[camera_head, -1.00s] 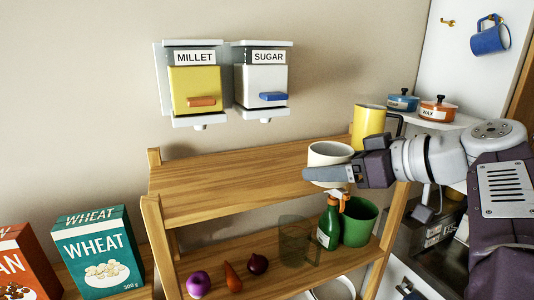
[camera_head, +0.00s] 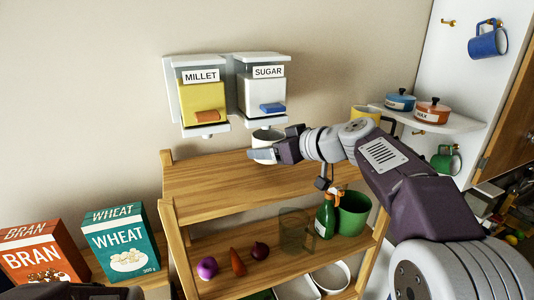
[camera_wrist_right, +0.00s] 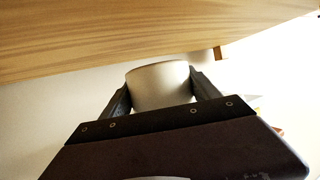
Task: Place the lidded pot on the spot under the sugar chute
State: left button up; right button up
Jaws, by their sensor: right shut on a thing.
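My right gripper (camera_head: 264,153) is shut on a plain white round vessel (camera_head: 267,135). In the right wrist view the vessel (camera_wrist_right: 160,84) sits between both fingers (camera_wrist_right: 160,92); I cannot make out a lid on it. It is at the back of the wooden shelf's top board, below the sugar dispenser (camera_head: 262,88) in the picture. I cannot tell whether it touches the board. Two lidded pots, one blue (camera_head: 400,102) and one orange (camera_head: 432,113), stand on the white wall shelf at right.
The millet dispenser (camera_head: 202,97) hangs left of the sugar one. The top board (camera_head: 215,180) is otherwise largely clear. A yellow mug (camera_head: 366,113) is behind my right arm. Below are a spray bottle (camera_head: 325,216), a green pot (camera_head: 353,215) and vegetables. Cereal boxes (camera_head: 122,240) stand at left.

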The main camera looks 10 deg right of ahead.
aim_at(267, 169)
jog(key=shift+w+a+f+p, duration=0.1)
jog(key=shift+w+a+p, duration=0.3)
jog(key=shift+w, duration=0.15)
notch_tip(267, 169, down, 3)
jog(key=shift+w+f, duration=0.1)
jog(key=shift+f, duration=0.1)
jog(key=shift+s+d, duration=0.15)
jog(key=shift+s, duration=0.1)
jog(key=shift+f, duration=0.15)
jog(key=o, duration=1.9)
jog(key=shift+w, duration=0.1)
